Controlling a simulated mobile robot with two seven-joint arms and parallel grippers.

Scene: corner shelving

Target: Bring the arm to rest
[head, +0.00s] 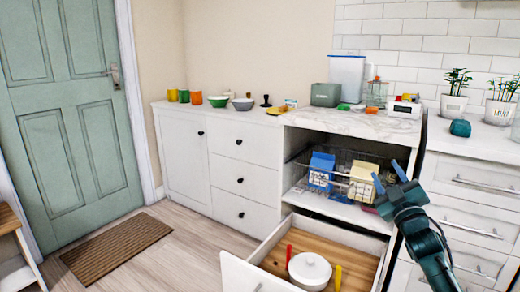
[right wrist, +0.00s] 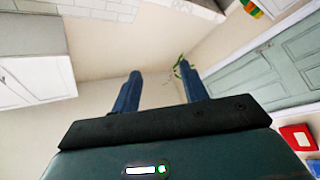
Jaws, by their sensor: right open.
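My right gripper (head: 388,177) is raised at the right of the head view, in front of the shelf opening and the white counter unit. Its two blue fingers stand apart with nothing between them. The right wrist view also shows the open fingers (right wrist: 160,92), pointing toward bare wall. My right arm comes up from the bottom right of the head view. My left gripper is not in the head view.
An open drawer (head: 362,262) below holds a white pot (head: 310,270). A wire basket with a blue carton (head: 321,168) and a cream carton (head: 363,180) sits in the shelf opening. Potted plants (head: 453,104) stand on the right counter. The floor at left is mostly clear.

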